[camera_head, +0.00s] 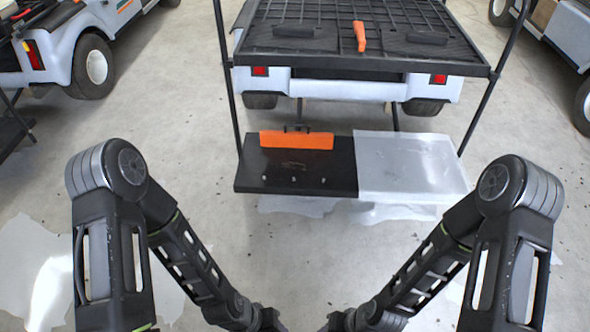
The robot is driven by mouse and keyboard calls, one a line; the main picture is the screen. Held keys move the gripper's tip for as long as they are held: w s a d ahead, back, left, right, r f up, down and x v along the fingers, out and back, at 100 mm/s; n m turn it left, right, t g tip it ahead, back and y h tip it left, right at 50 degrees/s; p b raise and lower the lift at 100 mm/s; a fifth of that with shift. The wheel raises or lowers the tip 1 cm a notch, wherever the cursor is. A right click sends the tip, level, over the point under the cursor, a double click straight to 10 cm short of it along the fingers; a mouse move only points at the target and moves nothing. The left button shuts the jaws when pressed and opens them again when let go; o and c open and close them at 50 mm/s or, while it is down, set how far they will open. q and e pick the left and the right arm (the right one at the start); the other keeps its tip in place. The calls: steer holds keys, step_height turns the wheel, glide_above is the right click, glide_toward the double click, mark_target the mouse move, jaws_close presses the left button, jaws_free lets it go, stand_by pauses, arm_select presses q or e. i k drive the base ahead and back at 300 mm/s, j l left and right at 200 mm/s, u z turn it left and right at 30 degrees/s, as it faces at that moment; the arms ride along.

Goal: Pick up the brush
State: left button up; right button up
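Two orange things could be the brush, and I cannot tell which it is. A small upright orange piece (359,36) lies on the black ribbed roof of the cart. A wide orange bar (296,140) sits along the back edge of the black panel on the low shelf behind the cart. No bristles are clear on either. My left gripper (268,320) and my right gripper (335,322) show only in part at the bottom edge, well in front of the shelf. Both are apart from the orange things, and their fingers are too hidden to read.
The black panel (258,178) holds several small pale pieces. A translucent whitish sheet (408,165) covers the shelf's right half. Black posts (226,80) rise on both sides. Other carts stand at left (60,45) and right (560,35). Concrete floor (165,90) is open between.

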mark_target(359, 30)
steer(key=u, duration=0.45)
steer(key=i+l+u, duration=0.45)
steer(key=l, duration=0.2)
steer(key=l+u, duration=0.2)
steer(key=l, duration=0.15)
steer(key=i+l+u, duration=0.2)
steer(key=l, duration=0.6)
steer(key=i+l, duration=0.1)
steer(key=l, duration=0.35)
